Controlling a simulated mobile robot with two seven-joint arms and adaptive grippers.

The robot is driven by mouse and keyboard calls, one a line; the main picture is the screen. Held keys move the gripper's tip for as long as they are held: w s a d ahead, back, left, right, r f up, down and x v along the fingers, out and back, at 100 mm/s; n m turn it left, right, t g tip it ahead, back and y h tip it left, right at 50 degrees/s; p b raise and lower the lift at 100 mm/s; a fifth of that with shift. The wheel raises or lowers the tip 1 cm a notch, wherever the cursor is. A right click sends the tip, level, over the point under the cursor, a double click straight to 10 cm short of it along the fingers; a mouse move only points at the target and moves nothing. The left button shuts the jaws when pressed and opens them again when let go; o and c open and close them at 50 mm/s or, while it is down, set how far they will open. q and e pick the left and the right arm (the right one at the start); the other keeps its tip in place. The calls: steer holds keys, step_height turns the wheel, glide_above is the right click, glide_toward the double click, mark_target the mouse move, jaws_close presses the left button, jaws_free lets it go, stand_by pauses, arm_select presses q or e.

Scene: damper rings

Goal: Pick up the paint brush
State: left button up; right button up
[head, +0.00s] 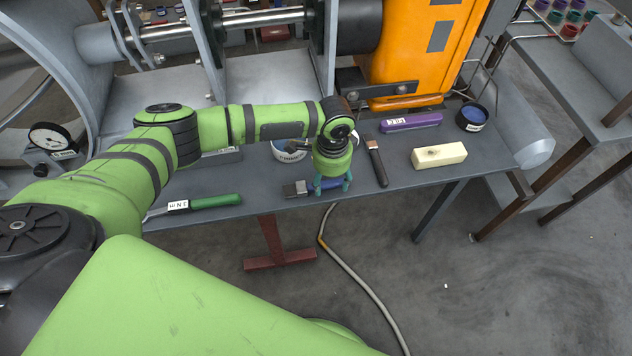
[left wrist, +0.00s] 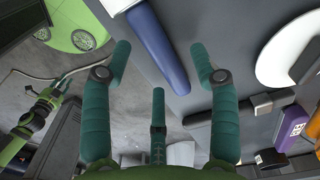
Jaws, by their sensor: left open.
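The paint brush (head: 297,189) lies near the front edge of the grey bench, with a metal ferrule, dark bristles on the left and a blue handle. My left gripper (head: 332,187) is directly over the blue handle, pointing down, and hides part of it. In the left wrist view the blue handle (left wrist: 160,45) shows ahead of and between the spread teal fingers of the left gripper (left wrist: 165,85). The gripper is open with nothing in it; whether a finger touches the handle cannot be told.
A dark-handled tool (head: 377,163) lies just right of the gripper, with a cream block (head: 439,156), purple box (head: 411,122) and dark tin (head: 472,117) beyond. A white tub (head: 287,152) stands behind. A green-handled tool (head: 212,201) lies left. The orange machine (head: 425,45) blocks the back.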

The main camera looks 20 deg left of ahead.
arm_select(q)
steer(key=shift+f, duration=0.6)
jaws_close()
steer(key=shift+r, duration=0.1)
steer(key=shift+r, duration=0.55)
step_height(320, 180, up, 3)
steer(key=shift+w+f+b, duration=0.1)
steer(key=shift+f+b, duration=0.05)
steer(key=shift+b, duration=0.4)
steer(key=s+d+r+b, duration=0.1)
steer(key=s+d+r, duration=0.6)
steer(key=d, duration=0.2)
steer(key=shift+s+b, duration=0.35)
steer(key=shift+s, duration=0.05)
